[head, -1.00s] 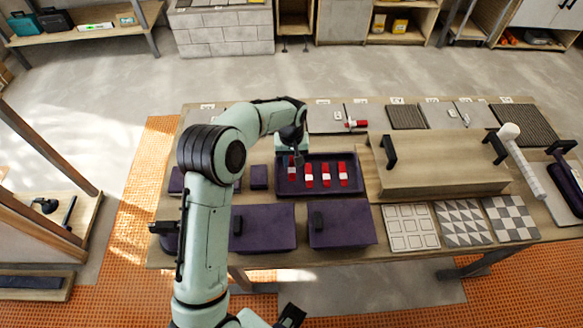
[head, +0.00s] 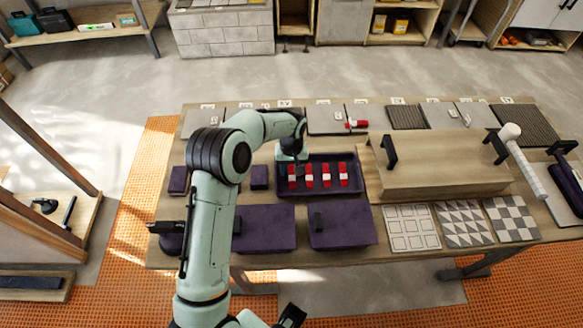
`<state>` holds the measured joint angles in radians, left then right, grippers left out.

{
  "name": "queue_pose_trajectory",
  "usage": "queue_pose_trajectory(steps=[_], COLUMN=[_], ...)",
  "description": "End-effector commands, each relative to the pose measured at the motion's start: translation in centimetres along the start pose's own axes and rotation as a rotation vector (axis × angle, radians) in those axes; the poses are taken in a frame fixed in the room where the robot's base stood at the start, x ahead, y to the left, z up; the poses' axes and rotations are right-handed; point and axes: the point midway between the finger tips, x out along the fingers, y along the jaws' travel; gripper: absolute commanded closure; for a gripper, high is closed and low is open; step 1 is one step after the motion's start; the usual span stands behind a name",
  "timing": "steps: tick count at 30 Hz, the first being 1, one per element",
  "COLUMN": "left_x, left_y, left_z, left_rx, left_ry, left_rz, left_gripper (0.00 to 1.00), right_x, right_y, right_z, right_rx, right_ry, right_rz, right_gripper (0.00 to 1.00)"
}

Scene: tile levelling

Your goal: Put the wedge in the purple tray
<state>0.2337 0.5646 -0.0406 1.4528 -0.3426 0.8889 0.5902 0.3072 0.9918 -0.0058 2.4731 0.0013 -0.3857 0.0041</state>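The purple tray (head: 320,194) sits near the middle of the table. Several red wedges with white middles stand in a row inside it, the leftmost one (head: 292,176) close below my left gripper (head: 299,168). My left gripper hangs over the tray's left back part, and its fingers are too small and dark to tell open from shut. Another red and white piece (head: 357,124) lies on a grey tile behind the tray. A dark part of mine at the bottom edge may be my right gripper (head: 290,316); its fingers cannot be made out.
Two purple blocks (head: 265,229) (head: 343,224) lie in front of the tray. Patterned tiles (head: 463,224) lie at the front right and sample tiles along the back.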

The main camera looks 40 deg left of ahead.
Motion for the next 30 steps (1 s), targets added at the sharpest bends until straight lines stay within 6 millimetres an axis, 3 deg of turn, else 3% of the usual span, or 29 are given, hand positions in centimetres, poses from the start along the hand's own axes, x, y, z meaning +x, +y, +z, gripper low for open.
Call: queue_pose_trajectory(steps=[8,21,30], left_x=[-1.9,-10.7,-12.4], left_y=[0.1,0.0,0.0], left_z=[-0.1,-0.1,0.0], left_rx=[0.000,0.000,0.000], left_ry=[0.004,0.004,0.000], left_rz=[0.002,0.002,0.000], left_gripper=[0.53,0.53,0.53], right_x=[-0.3,-1.0,-1.1], right_y=[-0.1,-0.4,-0.5], right_z=[0.0,-0.1,-0.2], right_rx=[0.000,-0.001,-0.002], right_ry=[0.001,0.004,0.005], right_rz=[0.000,-0.001,-0.002], right_gripper=[0.47,0.47,0.47])
